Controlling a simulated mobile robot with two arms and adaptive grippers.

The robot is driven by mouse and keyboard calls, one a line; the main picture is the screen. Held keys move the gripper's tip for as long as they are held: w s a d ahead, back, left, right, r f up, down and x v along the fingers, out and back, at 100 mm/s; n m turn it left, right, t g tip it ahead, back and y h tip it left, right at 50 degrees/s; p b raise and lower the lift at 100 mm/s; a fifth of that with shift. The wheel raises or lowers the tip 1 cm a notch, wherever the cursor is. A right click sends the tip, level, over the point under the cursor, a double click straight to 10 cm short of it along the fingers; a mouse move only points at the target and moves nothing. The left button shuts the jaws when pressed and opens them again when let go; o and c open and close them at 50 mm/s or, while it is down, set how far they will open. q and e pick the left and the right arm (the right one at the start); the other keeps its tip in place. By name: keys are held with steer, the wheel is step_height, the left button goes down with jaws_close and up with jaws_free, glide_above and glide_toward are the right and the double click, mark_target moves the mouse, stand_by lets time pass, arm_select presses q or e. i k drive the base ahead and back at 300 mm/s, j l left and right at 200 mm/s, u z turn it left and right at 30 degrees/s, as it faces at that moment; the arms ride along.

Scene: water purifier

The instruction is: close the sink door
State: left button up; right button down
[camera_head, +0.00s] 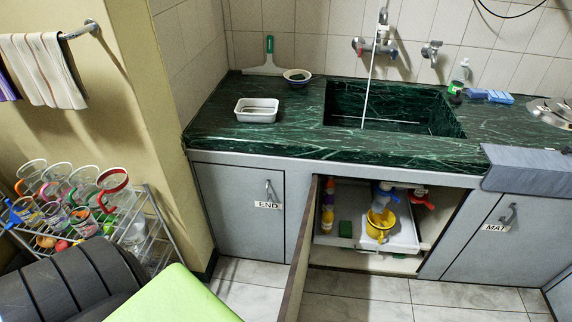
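The sink door (299,255) stands open, swung out toward the viewer from the left side of the cabinet opening. I see it nearly edge-on as a narrow brown strip that runs off the bottom of the picture. Its handle is not visible. The open cabinet (440,212) under the sink (390,105) shows a white tray (402,234), a yellow cup (379,223), bottles and a red valve handle (421,199). Neither of my grippers shows in the head view.
A closed grey door labelled END (238,205) is left of the opening; another, labelled MAT (510,232), is right. A wire rack (152,235) of mugs stands at left. A green-topped object (175,298) fills the lower left. Tiled floor (360,308) before the cabinet looks clear.

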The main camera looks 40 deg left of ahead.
mark_target(291, 290)
steer(key=k+j, duration=0.1)
steer(key=j, duration=0.3)
steer(key=k+j, duration=0.1)
steer(key=j, duration=0.3)
steer(key=k+j, duration=0.1)
steer(key=j, duration=0.3)
steer(key=k+j, duration=0.1)
steer(key=j, duration=0.3)
